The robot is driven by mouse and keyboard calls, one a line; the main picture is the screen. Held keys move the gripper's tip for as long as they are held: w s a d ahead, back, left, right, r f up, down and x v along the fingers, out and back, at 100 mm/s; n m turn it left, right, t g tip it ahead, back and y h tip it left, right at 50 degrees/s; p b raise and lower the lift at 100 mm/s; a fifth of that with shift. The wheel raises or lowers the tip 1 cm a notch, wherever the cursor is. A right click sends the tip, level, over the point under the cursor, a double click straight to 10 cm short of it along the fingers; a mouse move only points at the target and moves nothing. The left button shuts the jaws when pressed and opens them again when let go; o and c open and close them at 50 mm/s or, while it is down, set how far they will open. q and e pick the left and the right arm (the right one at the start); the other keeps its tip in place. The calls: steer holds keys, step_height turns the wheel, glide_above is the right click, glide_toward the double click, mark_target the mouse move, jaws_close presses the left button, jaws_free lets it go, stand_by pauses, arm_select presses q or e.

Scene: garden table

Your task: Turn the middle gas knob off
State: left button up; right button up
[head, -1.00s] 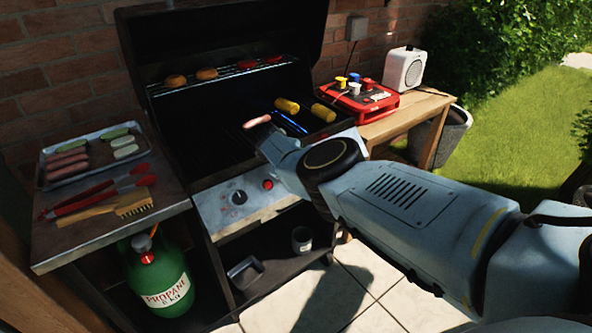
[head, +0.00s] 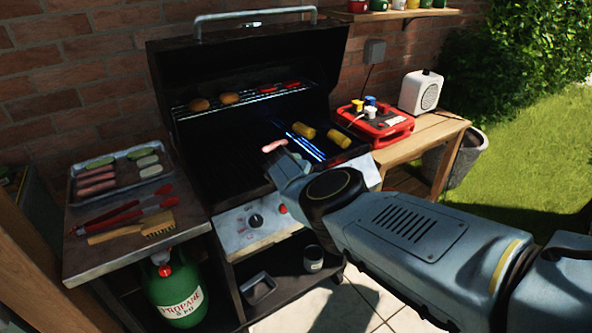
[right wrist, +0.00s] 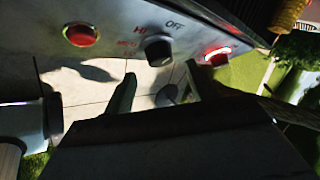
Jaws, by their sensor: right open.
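The grill's front panel (head: 236,238) shows a black knob (head: 256,221) at its left, with a red round light (head: 282,209) beside it. My right arm hides the panel further right. In the right wrist view a dark knob (right wrist: 158,50) stands close ahead, with OFF and HI printed beside it and a fainter MED. A dim red light (right wrist: 82,35) lies to its left and a brightly lit one (right wrist: 218,55) to its right. My right gripper (right wrist: 160,88) is open and empty, with the knob just beyond the gap between its fingers. My left gripper is out of view.
Blue flames (head: 302,143) burn under the grate near corn cobs (head: 303,130) and a sausage (head: 274,146). A side shelf at left holds a food tray (head: 75,196), tongs (head: 120,215) and a brush (head: 150,226). A propane bottle (head: 178,292) stands below.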

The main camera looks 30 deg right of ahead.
steer(key=p+v, duration=0.6)
steer(key=v, duration=0.3)
steer(key=shift+p, duration=0.35)
steer(key=shift+f, duration=0.1)
